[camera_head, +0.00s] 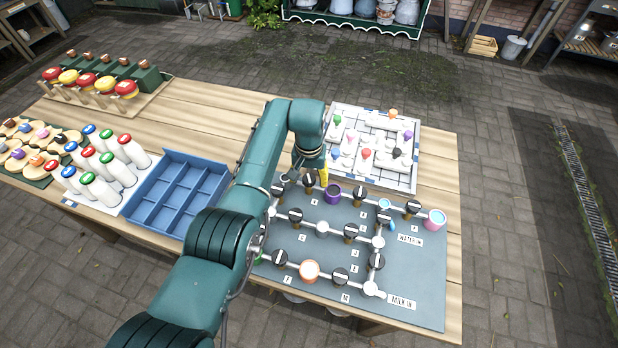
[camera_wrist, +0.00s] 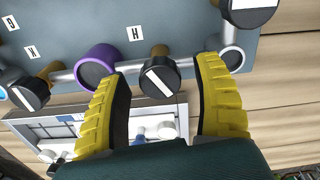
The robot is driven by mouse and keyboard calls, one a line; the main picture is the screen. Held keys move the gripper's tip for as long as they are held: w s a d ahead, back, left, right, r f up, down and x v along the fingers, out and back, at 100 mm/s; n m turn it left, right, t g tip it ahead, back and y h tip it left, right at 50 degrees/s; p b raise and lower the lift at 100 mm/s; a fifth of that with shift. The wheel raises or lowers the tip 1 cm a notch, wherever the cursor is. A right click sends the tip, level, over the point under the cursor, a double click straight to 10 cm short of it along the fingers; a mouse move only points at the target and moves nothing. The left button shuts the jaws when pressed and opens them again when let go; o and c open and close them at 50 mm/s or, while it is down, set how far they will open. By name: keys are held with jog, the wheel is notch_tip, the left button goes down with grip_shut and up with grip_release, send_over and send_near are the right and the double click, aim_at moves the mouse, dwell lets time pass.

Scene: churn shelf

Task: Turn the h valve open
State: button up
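The H valve is a dark round knob with a white stripe, seen in the wrist view (camera_wrist: 160,76) beside the H label (camera_wrist: 135,33). Its stripe lies slanted to the pale pipe under it. My gripper (camera_wrist: 163,68) is open, with one yellow finger on each side of the knob. Gaps show between knob and fingers; how deep the fingers reach is unclear. In the head view the H valve (camera_head: 308,181) is at the board's far left, with one yellow finger (camera_head: 323,178) just right of it and the other finger hidden.
A purple ring (camera_wrist: 97,68) is beside the H valve, close to one finger. A pipe corner (camera_wrist: 232,60) and another knob (camera_wrist: 250,10) are on the other side. The grey valve board (camera_head: 410,270) holds several more knobs. A white maze board (camera_head: 345,118) stands behind; a blue tray (camera_head: 180,190) lies left.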

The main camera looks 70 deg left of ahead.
grip_shut()
jog(key=n+p, duration=0.1)
jog(key=n, duration=0.4)
jog(key=shift+n, duration=0.3)
jog(key=n, duration=0.6)
jog(key=shift+f, duration=0.1)
jog(key=shift+n, duration=0.3)
dwell(0.4)
jog(key=shift+o, duration=0.2)
grip_release()
